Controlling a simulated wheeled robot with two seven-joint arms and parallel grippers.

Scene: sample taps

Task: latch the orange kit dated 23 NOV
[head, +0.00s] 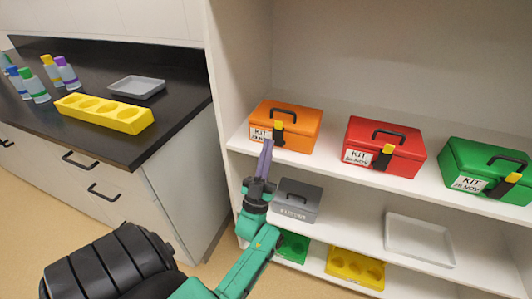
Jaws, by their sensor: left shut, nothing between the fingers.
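The orange kit (306,123) stands on the upper shelf at the left. Its lid looks down. A white label (260,134) is on its front, with a date too small to read surely. Whether the fingertips touch the kit is unclear. My right gripper is out of view.
A red kit (410,160) and a green kit (470,160) stand to the right on the same shelf (330,162). Below are a grey box (312,192), a white tray (420,262) and yellow and green holders. A dark counter (185,110) with bottles stands left.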

